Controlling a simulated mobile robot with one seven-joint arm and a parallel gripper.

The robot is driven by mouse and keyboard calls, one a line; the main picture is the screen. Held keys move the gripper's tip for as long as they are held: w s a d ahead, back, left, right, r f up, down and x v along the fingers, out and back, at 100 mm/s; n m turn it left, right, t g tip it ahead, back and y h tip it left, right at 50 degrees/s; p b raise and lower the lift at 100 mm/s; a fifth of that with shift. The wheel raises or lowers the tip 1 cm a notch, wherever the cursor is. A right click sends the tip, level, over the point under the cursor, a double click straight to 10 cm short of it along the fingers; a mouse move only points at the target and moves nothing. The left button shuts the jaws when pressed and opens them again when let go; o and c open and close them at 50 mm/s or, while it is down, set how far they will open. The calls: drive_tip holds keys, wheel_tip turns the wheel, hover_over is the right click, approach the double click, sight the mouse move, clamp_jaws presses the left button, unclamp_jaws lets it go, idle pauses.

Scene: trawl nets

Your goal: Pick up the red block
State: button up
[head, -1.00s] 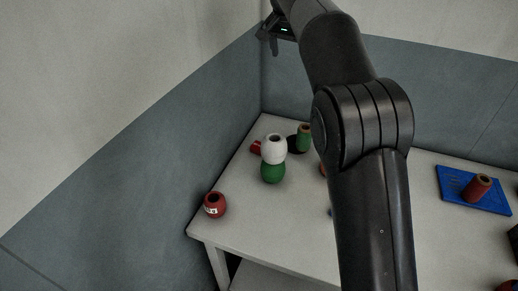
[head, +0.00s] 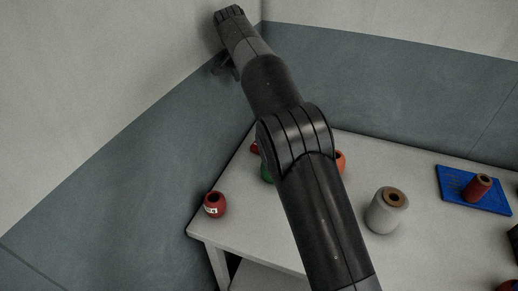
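A small red piece (head: 254,148) shows at the table's back left, mostly hidden behind my arm; I cannot tell if it is a block. A round red float with a white label (head: 215,205) sits at the table's front left corner. A red spool-like piece (head: 476,188) stands on the blue tray (head: 450,181) at the right. My gripper (head: 224,68) is a small dark shape high at the upper left, in front of the wall and apart from all these things. Its fingers are too dark and small to read.
A grey-white spool with a brown top (head: 386,211) stands mid-table. A green float (head: 266,174) and an orange piece (head: 341,161) peek out beside my arm. Walls meet behind the white table (head: 420,245). Dark things sit at the right edge.

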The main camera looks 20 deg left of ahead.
drive_tip(key=f, duration=0.9)
drive_tip(key=w+f, duration=0.1)
drive_tip(key=f, duration=0.7)
drive_tip(key=w+f, duration=0.1)
drive_tip(key=f, duration=0.8)
drive_tip(key=shift+d+f, duration=0.2)
drive_tip(key=shift+f, duration=0.15)
drive_tip(key=x, duration=0.5)
drive_tip(key=shift+w+d+f, duration=0.25)
drive_tip(key=shift+w, duration=0.1)
drive_tip(key=c, duration=1.1)
drive_tip(key=shift+r, duration=0.1)
